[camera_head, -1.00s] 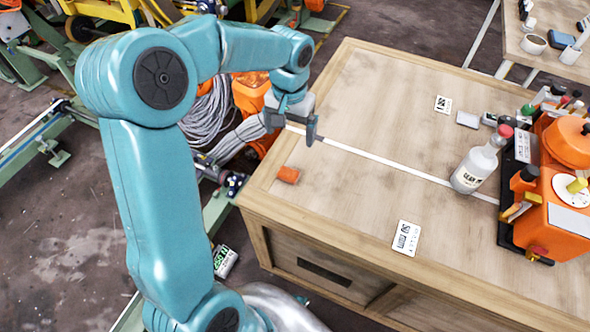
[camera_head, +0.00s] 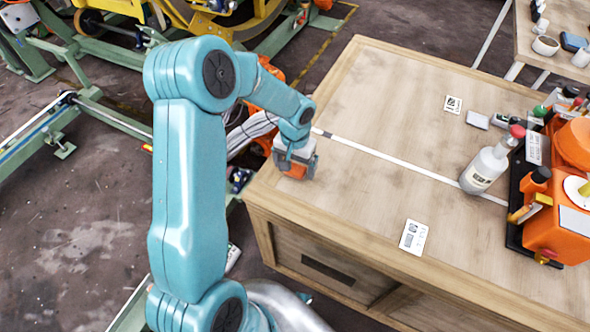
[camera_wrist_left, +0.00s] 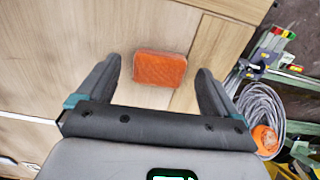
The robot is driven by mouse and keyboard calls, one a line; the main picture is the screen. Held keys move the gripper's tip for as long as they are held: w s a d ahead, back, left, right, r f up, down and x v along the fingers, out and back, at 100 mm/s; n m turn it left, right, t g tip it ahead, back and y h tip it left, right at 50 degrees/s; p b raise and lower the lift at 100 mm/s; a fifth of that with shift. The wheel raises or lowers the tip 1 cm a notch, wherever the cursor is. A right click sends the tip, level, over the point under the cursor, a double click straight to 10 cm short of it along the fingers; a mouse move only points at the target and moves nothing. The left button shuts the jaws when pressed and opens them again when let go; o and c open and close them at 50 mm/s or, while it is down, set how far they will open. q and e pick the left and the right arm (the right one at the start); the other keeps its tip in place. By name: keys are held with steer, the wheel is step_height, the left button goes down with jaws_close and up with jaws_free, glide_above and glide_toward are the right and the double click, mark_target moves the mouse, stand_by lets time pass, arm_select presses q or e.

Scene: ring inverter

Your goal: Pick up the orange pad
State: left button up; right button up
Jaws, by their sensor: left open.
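The orange pad (camera_wrist_left: 160,69) is a small, flat-looking rectangular block lying on the wooden table near its left edge. In the left wrist view it sits between the two spread fingers of my left gripper (camera_wrist_left: 158,88), with clear room on both sides. In the head view my left gripper (camera_head: 293,172) is down over the pad, and only a bit of orange (camera_head: 293,170) shows between the fingers. The gripper is open, and the pad is not gripped. My right gripper is not in view.
The wooden table (camera_head: 360,195) is bare around the pad. A white bottle (camera_head: 484,172), a label card (camera_head: 413,237) and an orange machine (camera_head: 560,215) stand or lie farther right. Grey cables (camera_wrist_left: 258,105) hang beyond the table's left edge.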

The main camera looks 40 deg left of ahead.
mark_target(296, 168)
arm_select(q)
steer(key=shift+w+f, duration=0.1)
steer(key=shift+f, duration=0.1)
steer(key=c, duration=1.1)
steer(key=shift+r, duration=0.1)
step_height(296, 168, up, 20)
steer(key=shift+p, duration=0.95)
